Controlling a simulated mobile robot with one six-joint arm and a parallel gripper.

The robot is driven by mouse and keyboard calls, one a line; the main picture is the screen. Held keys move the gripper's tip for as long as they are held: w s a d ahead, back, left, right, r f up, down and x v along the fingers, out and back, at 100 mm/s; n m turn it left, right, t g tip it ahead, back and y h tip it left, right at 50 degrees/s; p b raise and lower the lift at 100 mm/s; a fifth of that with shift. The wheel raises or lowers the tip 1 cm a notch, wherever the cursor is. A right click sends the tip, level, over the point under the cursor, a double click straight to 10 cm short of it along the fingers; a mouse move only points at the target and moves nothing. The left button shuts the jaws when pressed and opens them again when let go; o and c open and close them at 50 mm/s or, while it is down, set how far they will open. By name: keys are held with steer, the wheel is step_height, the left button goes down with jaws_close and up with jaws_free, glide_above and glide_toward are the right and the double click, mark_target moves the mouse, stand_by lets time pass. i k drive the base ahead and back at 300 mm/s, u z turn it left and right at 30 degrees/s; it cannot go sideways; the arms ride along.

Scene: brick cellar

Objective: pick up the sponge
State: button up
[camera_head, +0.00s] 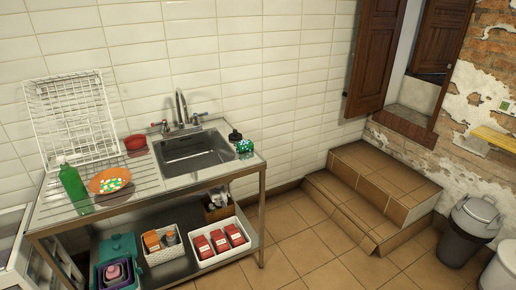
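I cannot make out for certain which thing is the sponge. A small green, white-flecked item (245,146) sits at the right edge of the sink counter, beside a dark bottle (235,135); it may be the sponge, but it is too small to tell. Another small multicoloured item (112,184) with green, white and yellow patches lies on an orange plate (97,176) on the left drainboard. My gripper is not in view, and nothing is seen held.
The steel sink counter (165,196) carries a green bottle (73,183), a red bowl (135,142) and a white wire rack (72,120). Its lower shelf holds bins and boxes. Tiled steps (385,175) and a grey bin (470,230) stand right. The tiled floor between is clear.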

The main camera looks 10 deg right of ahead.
mark_target(246, 146)
steer(key=u, duration=0.15)
steer(key=i, duration=0.95)
steer(key=u, duration=4.55)
steer(key=i, duration=0.1)
steer(key=z, duration=3.3)
steer(key=k, duration=0.15)
steer(key=u, duration=0.25)
